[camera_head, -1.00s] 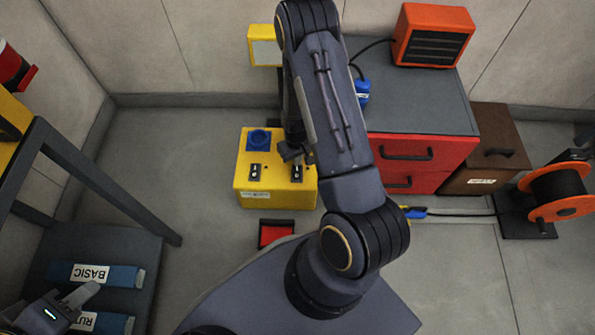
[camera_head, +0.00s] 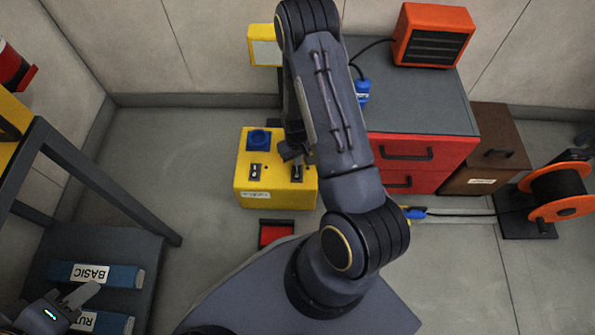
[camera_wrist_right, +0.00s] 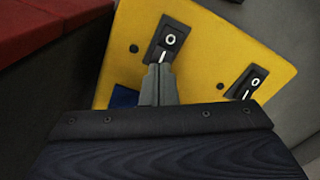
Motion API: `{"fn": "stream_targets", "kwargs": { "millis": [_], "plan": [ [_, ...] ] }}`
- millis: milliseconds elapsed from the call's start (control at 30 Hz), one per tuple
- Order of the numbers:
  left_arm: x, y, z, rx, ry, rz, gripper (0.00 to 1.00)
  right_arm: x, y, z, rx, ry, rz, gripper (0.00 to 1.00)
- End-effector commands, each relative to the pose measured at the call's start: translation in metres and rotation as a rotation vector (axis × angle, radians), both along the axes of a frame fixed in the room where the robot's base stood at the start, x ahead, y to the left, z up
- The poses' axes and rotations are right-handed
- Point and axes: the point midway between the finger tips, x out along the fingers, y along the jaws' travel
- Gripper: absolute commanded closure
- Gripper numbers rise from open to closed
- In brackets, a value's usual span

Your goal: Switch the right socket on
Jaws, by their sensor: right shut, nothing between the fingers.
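The yellow socket box (camera_head: 262,198) stands on the floor left of the red cabinet, with a blue socket (camera_head: 259,139) on its left side. The right socket is hidden behind my right arm. The left switch (camera_head: 255,172) and right switch (camera_head: 297,173) are black rockers on its top. In the right wrist view, the right switch (camera_wrist_right: 170,40) is nearest the red edge, and the left switch (camera_wrist_right: 245,83) is farther right. My right gripper (camera_wrist_right: 159,70) is shut and empty, its tips at the "I" end of the right switch; contact is unclear. My left gripper (camera_head: 78,297) is at lower left, jaws unclear.
The red cabinet (camera_head: 424,120) with an orange heater (camera_head: 433,35) on top stands close right of the box. A brown case (camera_head: 497,150) and orange cable reel (camera_head: 560,192) stand further right. A red tray (camera_head: 275,233) lies before the box. Floor left of the box is clear.

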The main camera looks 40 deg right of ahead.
Motion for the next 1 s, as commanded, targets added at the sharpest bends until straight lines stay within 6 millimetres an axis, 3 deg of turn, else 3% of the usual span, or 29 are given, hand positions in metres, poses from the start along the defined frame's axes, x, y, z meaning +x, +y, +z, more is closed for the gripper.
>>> {"fn": "stream_targets", "kwargs": {
  "millis": [1000],
  "plan": [
    [0.000, 0.000, -0.013, 0.000, 0.000, 0.000, 0.64, 0.000, 0.000, -0.016, 0.000, 0.000, 0.000, 1.00]
  ]
}}
